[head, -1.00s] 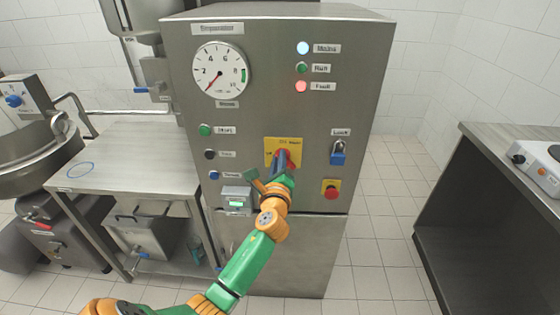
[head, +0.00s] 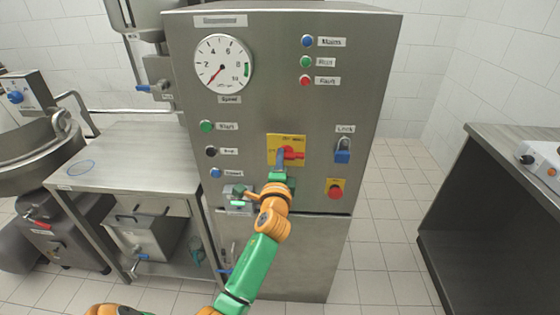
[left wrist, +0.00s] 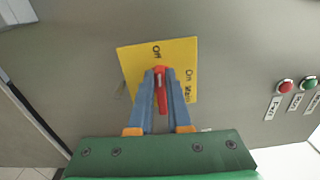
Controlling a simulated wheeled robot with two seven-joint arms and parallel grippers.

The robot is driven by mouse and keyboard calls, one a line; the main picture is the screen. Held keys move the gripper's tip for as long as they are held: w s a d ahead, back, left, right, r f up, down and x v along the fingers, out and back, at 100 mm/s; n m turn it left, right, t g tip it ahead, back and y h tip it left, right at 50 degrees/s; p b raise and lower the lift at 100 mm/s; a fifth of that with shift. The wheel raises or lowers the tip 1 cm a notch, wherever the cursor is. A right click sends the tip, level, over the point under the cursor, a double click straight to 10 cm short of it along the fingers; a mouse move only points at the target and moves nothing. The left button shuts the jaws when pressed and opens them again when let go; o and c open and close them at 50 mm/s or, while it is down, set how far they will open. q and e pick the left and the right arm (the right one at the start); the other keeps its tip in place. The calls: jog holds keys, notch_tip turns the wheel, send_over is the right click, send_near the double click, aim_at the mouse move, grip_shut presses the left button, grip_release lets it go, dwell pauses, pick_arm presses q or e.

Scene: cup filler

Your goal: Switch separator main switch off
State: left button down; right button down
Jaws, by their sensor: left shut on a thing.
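The separator's main switch is a red handle (head: 294,153) on a yellow plate (head: 299,140) on the steel cabinet front. In the head view the handle lies about level. In the left wrist view, the red handle (left wrist: 161,88) sits between my two blue fingers, over the yellow plate (left wrist: 180,55) with its "Off" and "On" lettering. My left gripper (head: 281,157) is shut on the handle; its fingers also show in the left wrist view (left wrist: 160,98). The fingers partly cover the handle and plate. My right gripper is not in view.
The Mains (head: 307,41), Run (head: 306,62) and Fault (head: 305,80) lamps look dark. A padlock (head: 342,155) hangs right of the switch, above a red stop button (head: 336,191). A steel table (head: 130,150) stands left, a counter (head: 500,150) right.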

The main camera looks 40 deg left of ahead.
pick_arm(q)
jog(key=shift+n, duration=0.4)
jog(key=c, duration=0.9)
grip_release()
jog(key=shift+f, duration=0.1)
jog(key=shift+o, duration=0.2)
jog(key=v, duration=0.7)
jog(key=shift+b, duration=0.3)
